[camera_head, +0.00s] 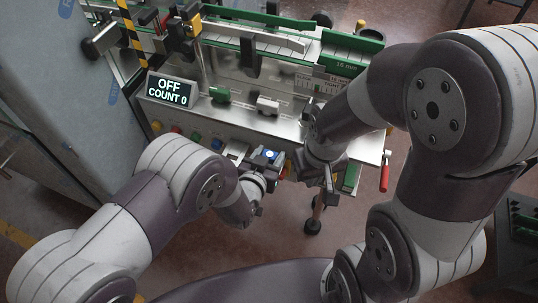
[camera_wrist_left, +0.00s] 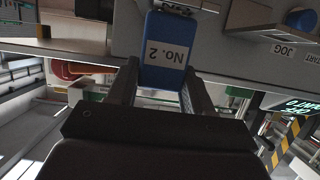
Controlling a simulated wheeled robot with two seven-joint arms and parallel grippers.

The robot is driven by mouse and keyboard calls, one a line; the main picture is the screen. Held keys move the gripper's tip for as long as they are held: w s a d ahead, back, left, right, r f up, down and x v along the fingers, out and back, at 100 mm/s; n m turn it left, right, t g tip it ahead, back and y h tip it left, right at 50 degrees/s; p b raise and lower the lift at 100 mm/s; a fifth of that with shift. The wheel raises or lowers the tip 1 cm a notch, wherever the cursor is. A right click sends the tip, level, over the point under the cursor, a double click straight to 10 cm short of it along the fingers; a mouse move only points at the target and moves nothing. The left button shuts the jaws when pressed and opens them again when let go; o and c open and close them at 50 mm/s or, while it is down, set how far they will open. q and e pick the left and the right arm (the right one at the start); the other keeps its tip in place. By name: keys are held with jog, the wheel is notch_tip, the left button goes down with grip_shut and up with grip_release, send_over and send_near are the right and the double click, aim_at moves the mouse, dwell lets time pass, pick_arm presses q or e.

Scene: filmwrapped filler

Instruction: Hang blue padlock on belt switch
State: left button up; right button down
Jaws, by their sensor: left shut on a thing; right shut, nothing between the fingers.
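The blue padlock (camera_wrist_left: 165,50), marked "No. 2", is between the fingers of my left gripper (camera_wrist_left: 158,88) in the left wrist view, which shows the scene upside down. In the head view, my left gripper (camera_head: 266,168) is shut on the padlock (camera_head: 269,154) close to the machine's front panel. Whether the shackle touches a switch cannot be told. I cannot clearly identify the belt switch; a red part (camera_head: 284,168) is partly hidden beside my left gripper. My right gripper (camera_head: 328,176) is shut and empty, to the right of the left one, before the panel.
The machine (camera_head: 225,120) has a display (camera_head: 172,90) reading "OFF COUNT 0" and several coloured buttons along its front. A red handle (camera_head: 385,177) hangs at its right end. A grey cabinet (camera_head: 60,85) stands at left. Free floor shows below the panel.

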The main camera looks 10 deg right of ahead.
pick_arm(q)
jog(key=shift+f+b, duration=0.3)
dwell(0.5)
jog(key=o, duration=1.3)
